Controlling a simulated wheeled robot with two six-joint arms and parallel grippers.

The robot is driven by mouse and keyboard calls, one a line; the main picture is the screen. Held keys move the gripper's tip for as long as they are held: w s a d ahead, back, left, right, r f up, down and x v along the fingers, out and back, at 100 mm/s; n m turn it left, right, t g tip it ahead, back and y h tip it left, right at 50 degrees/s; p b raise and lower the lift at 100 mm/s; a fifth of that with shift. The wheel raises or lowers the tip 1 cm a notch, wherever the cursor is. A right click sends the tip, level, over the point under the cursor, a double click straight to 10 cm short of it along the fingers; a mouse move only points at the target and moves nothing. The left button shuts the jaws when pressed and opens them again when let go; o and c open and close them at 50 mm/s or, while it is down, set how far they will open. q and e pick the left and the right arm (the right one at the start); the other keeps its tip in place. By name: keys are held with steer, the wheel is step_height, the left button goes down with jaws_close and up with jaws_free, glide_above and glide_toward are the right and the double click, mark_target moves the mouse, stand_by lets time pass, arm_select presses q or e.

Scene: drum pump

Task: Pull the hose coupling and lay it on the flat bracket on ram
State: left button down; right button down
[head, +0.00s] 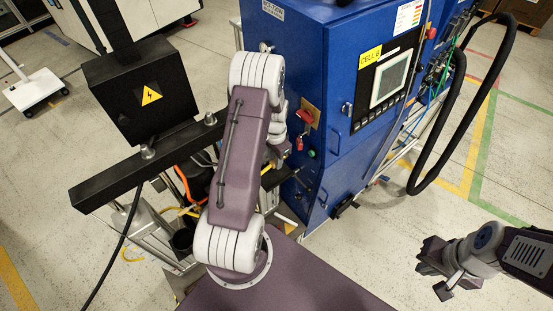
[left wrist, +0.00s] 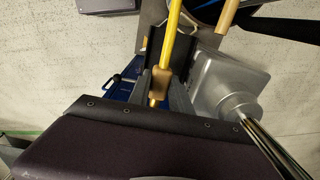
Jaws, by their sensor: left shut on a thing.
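In the left wrist view my left gripper (left wrist: 160,88) is shut on a tan hose coupling (left wrist: 158,84). A yellow hose (left wrist: 173,40) runs up from the coupling, and a short yellow piece shows below it. In the head view my left arm hides most of that gripper and the coupling. A black crossbeam (head: 108,178) with a black box (head: 142,92) above it stands left of my arm. I cannot clearly make out the flat bracket. My right gripper (head: 436,275) is open and empty, above the floor at right.
A blue cabinet (head: 340,160) with a screen (head: 389,80) stands just right of my left arm. A thick black hose (head: 466,90) loops beside it. In the left wrist view a grey metal housing (left wrist: 222,85) is close right of the coupling. The floor around my right gripper is clear.

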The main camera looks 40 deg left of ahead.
mark_target(275, 177)
arm_select(q)
step_height(275, 177, down, 3)
steer(key=shift+w+f+b, duration=0.1)
steer(key=shift+b, duration=0.95)
step_height(275, 177, down, 2)
steer(key=shift+f+b, duration=0.15)
steer(key=shift+b, duration=0.85)
steer(key=shift+f+b, duration=1.05)
steer(key=shift+f, duration=0.5)
steer(key=c, duration=1.1)
jaws_free()
steer(key=shift+a+f, duration=0.1)
steer(key=shift+s, duration=0.2)
